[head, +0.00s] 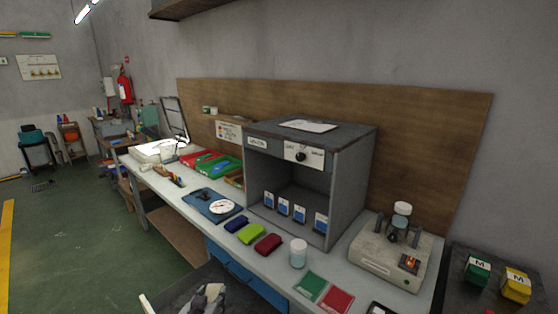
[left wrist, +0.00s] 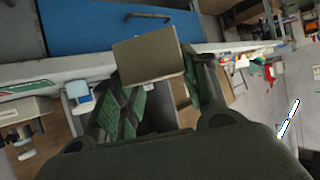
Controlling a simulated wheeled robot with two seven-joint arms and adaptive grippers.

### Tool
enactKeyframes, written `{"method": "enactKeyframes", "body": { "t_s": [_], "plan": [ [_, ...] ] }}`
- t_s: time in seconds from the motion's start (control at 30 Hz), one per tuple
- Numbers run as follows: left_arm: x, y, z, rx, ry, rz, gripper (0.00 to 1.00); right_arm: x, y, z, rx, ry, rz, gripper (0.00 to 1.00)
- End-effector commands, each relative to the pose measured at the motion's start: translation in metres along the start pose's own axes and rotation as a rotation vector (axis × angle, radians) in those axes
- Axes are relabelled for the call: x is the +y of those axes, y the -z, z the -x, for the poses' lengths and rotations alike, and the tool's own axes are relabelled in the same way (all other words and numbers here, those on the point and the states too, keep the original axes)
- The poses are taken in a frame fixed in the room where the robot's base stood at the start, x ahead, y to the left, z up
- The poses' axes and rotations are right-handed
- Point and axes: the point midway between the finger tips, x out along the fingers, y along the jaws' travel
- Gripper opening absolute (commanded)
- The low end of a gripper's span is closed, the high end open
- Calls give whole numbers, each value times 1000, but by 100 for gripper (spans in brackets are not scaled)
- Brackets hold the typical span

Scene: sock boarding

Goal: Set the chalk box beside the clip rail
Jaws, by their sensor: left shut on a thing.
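My left gripper (head: 207,298) is low at the bottom of the head view, in front of the workbench's front edge. In the head view the held box cannot be made out clearly. A small rail with coloured pieces (head: 169,176), perhaps the clip rail, lies on the bench left of the blue board. My right gripper is not in view.
The workbench (head: 262,262) carries a blue board with a white dial (head: 220,206), a grey open-fronted cabinet (head: 310,165), a white-lidded jar (head: 298,253), coloured packets (head: 250,233) and a beige machine (head: 390,252). A blue drawer (left wrist: 110,30) is near the held box.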

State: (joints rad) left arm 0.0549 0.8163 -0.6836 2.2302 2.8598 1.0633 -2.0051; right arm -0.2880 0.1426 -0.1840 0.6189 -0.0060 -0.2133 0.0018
Motion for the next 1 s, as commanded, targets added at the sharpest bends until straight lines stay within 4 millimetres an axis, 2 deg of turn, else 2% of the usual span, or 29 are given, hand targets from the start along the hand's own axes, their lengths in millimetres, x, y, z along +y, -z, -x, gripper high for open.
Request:
{"method": "enactKeyframes", "body": {
  "t_s": [0.6, 1.0],
  "plan": [
    [-23, -34, 10, -3, -6, -4, 20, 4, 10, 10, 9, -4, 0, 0],
    [-24, -41, 12, 0, -6, -3, 20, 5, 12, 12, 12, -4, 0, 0]
  ]
}}
